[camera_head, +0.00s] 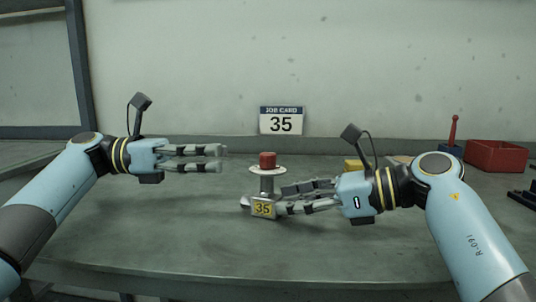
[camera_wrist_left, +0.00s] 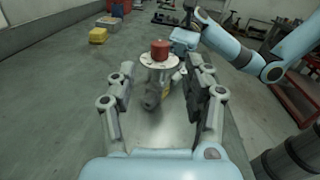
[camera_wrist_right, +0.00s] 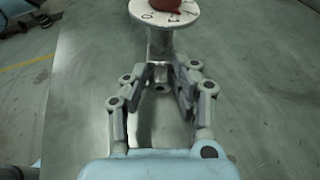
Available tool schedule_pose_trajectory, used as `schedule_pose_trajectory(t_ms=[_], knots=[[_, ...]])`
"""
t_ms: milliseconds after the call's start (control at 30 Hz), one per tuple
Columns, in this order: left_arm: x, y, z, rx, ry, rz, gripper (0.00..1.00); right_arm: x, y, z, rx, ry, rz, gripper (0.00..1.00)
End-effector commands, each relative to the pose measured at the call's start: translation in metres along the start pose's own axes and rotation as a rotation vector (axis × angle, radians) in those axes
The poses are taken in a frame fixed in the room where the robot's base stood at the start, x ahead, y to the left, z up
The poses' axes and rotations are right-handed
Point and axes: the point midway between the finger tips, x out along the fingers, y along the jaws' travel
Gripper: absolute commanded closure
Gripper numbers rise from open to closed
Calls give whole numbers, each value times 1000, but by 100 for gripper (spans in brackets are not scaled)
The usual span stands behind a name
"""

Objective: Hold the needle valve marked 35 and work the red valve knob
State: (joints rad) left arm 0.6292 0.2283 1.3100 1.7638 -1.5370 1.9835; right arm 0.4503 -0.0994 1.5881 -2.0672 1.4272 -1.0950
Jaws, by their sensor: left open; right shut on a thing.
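The needle valve (camera_head: 267,187) stands on the table with a yellow tag marked 35 (camera_head: 263,209) on its front. Its red knob (camera_head: 267,160) sits on top above a white marked disc (camera_head: 268,170). In the left wrist view the red knob (camera_wrist_left: 160,48) shows ahead, beyond my fingertips. My right gripper (camera_head: 282,200) is shut on the valve's body from the right. In the right wrist view its fingers (camera_wrist_right: 160,90) flank the body below the disc (camera_wrist_right: 165,14). My left gripper (camera_head: 220,158) is open and empty, to the left of the knob at about its height.
A job card reading 35 (camera_head: 282,120) stands at the back. A yellow block (camera_head: 354,165) lies behind my right gripper. A red bin (camera_head: 497,156) and a blue base with a red handle (camera_head: 452,140) stand back right. The table's left side is clear.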

Motion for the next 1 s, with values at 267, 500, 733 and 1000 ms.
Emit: schedule_pose_trajectory(t_ms=[267,500,733,1000], knots=[[61,0,1,0,-3,0,49,0,0,-1,1,1,1,92],[93,0,0,-1,-1,2,49,0,0,-1,1,1,1,92],[99,0,0,-1,1,4,49,0,0,-1,1,1,1,92],[99,0,0,-1,1,4,66,0,0,-1,1,1,1,92]])
